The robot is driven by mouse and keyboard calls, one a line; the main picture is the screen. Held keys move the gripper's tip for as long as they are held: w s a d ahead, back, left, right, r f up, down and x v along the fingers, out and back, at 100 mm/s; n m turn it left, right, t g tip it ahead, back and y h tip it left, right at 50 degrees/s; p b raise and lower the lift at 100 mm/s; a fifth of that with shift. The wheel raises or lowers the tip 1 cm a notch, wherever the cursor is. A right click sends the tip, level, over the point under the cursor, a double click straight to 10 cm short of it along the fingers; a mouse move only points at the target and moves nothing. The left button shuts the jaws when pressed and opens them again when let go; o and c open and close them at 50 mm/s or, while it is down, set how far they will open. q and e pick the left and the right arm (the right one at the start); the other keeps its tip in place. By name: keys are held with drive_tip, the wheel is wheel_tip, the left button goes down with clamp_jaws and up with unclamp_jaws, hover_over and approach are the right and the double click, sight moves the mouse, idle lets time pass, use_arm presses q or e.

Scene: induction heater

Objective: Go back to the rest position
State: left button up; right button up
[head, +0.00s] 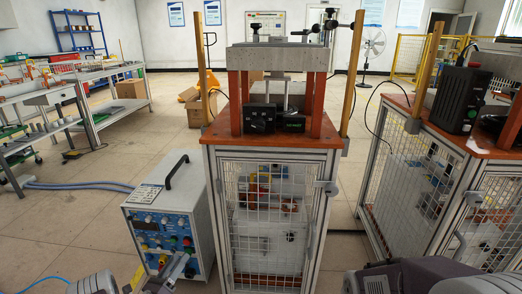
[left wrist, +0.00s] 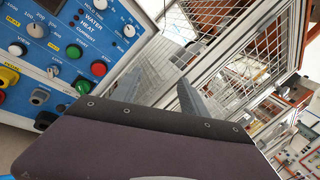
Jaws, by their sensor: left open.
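My left gripper (head: 172,277) is low at the left front, before the lower part of the blue-fronted heater control unit (head: 165,220). In the left wrist view its dark fingers (left wrist: 170,92) stand apart with nothing between them. The unit's blue panel (left wrist: 75,50), with knobs and green, red and yellow buttons, fills the upper left of that view, beside the fingers. I cannot tell whether the gripper touches it. Links of my right arm show at the bottom right of the head view, but its gripper is not visible.
A mesh-sided cabinet (head: 272,215) with an orange top carries the press stand (head: 275,60) in the centre. A second mesh cabinet (head: 420,190) stands at the right with a black box (head: 462,98). Workbenches (head: 110,105) stand at the left. The floor at left is mostly clear.

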use_arm(q)
drive_tip(key=s+d+r+m+g+h+p, duration=0.35)
drive_tip(key=d+r+m+g+h, duration=0.8)
drive_tip(key=d+r, duration=0.85)
drive_tip(key=s+d+r+m+g+y+p, duration=0.1)
drive_tip(key=s+d+m+g+y, duration=0.3)
drive_tip(key=s, duration=0.3)
drive_tip(key=s+d+m+g+y, duration=0.1)
drive_tip(key=s+d+m+g, duration=0.2)
drive_tip(key=s+d+m, duration=0.25)
drive_tip(key=s+a+f+m+g+y+p, duration=0.1)
drive_tip(key=s+a+f+m+g+y, duration=0.2)
drive_tip(key=s+m+y, duration=0.5)
drive_tip(key=s+a+f+m+t+y, duration=0.2)
drive_tip(key=a+f+m+y, duration=0.15)
drive_tip(key=a, duration=0.35)
drive_tip(key=s+a+f+m+t+y, duration=0.1)
drive_tip(key=s+a+f+m+y, duration=0.2)
drive_tip(key=a, duration=0.5)
wheel_tip(320, 180, up, 39)
drive_tip(key=w+m+t+p, duration=0.1)
drive_tip(key=w+m+p, duration=0.1)
drive_tip(key=p, duration=3.6)
drive_tip(key=shift+w+a+h, duration=0.15)
drive_tip(key=shift+w+h, duration=0.2)
drive_tip(key=shift+h, duration=0.05)
